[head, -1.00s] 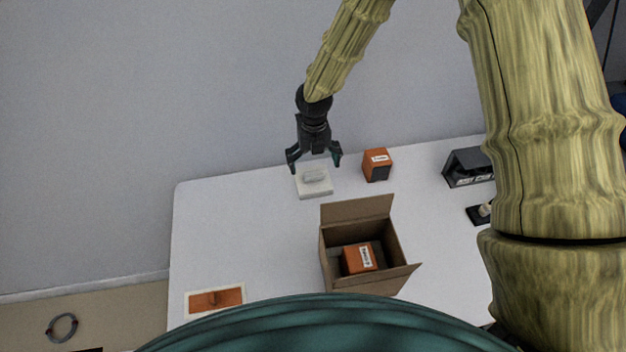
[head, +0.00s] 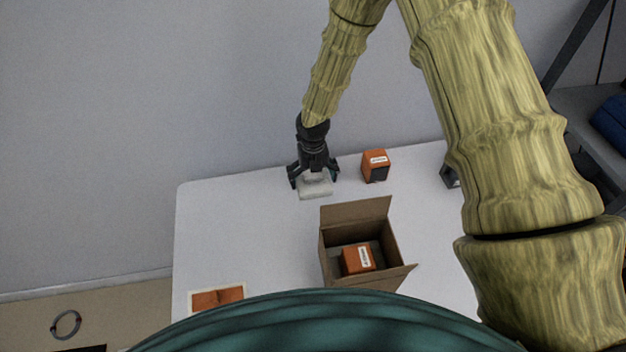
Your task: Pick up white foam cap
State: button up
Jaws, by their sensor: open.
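The white foam cap (head: 315,190) lies on the white table near its back edge, left of the middle of the table. It is a pale, flat block with a raised part on top. My gripper (head: 314,181) is open and points down over the cap, with one finger on each side of its raised part. The fingers hide part of the cap. I cannot tell whether they touch it.
An orange speaker box (head: 375,166) stands right of my gripper. An open cardboard box (head: 338,262) with another orange box (head: 357,258) inside stands in front. An orange picture card (head: 217,299) lies front left. The left of the white table (head: 240,235) is clear.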

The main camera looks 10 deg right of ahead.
aim_at(313, 175)
jog(key=c, duration=0.4)
jog(key=shift+c, duration=0.2)
jog(key=shift+r, duration=0.1)
notch_tip(313, 175, up, 10)
jog(key=shift+f+b, duration=0.1)
jog(key=shift+b, duration=1.1)
